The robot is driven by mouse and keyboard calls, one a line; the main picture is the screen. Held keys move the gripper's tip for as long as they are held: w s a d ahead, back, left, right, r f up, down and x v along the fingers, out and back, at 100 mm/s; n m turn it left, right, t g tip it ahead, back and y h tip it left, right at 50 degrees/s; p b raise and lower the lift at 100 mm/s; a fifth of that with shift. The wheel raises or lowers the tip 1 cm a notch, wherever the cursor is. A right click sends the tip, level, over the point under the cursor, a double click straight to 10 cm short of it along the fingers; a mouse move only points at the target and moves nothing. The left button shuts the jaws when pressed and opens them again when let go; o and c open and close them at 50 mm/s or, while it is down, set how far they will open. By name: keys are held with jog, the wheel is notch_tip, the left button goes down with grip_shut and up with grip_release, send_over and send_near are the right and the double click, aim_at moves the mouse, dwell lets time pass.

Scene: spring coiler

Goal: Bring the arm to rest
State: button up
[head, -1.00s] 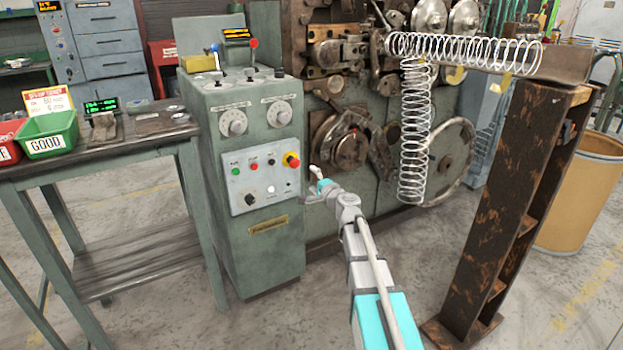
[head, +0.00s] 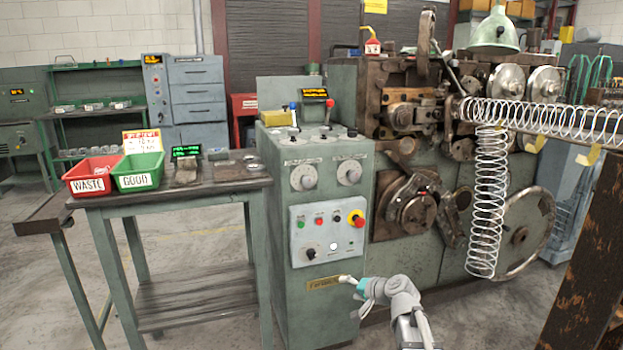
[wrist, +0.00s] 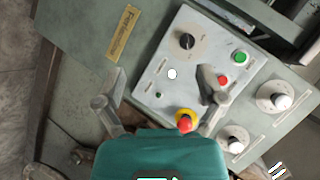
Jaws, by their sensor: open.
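My gripper (head: 347,281) is in front of the lower part of the green control cabinet (head: 304,230) in the head view, to the right of its brass nameplate (head: 324,283). In the wrist view my gripper (wrist: 160,95) has its two fingers spread wide apart with nothing between them. The grey button panel (wrist: 195,62) lies beyond the fingers, with a red and yellow stop button (wrist: 186,121) near the right finger. I cannot tell the exact gap to the panel. My arm comes up from the bottom edge of the head view.
The spring coiler (head: 420,180) stands right of the cabinet, with a long wire spring (head: 488,205) hanging from it. A rusty post (head: 590,260) is at the right. A table (head: 160,197) at left bears a red bin (head: 92,186) and a green bin (head: 138,182).

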jog(key=s+d+f+n+g+h, duration=0.2)
jog(key=s+f+g+h, duration=0.1)
jog(key=s, duration=0.4)
jog(key=s+d+f+n+g+h+p, duration=0.1)
jog(key=s+d+f+g+h, duration=0.15)
jog(key=s, duration=0.55)
jog(key=s+d+f+n+g+h, duration=0.1)
jog(key=s+f+n+g+h, duration=0.2)
jog(key=s, duration=0.4)
notch_tip(320, 180, up, 35)
jog(key=m+p, duration=0.1)
jog(key=p, duration=3.4)
jog(key=shift+w+r+g+p, duration=0.15)
jog(key=shift+g+p, duration=0.15)
jog(key=shift+g, duration=0.15)
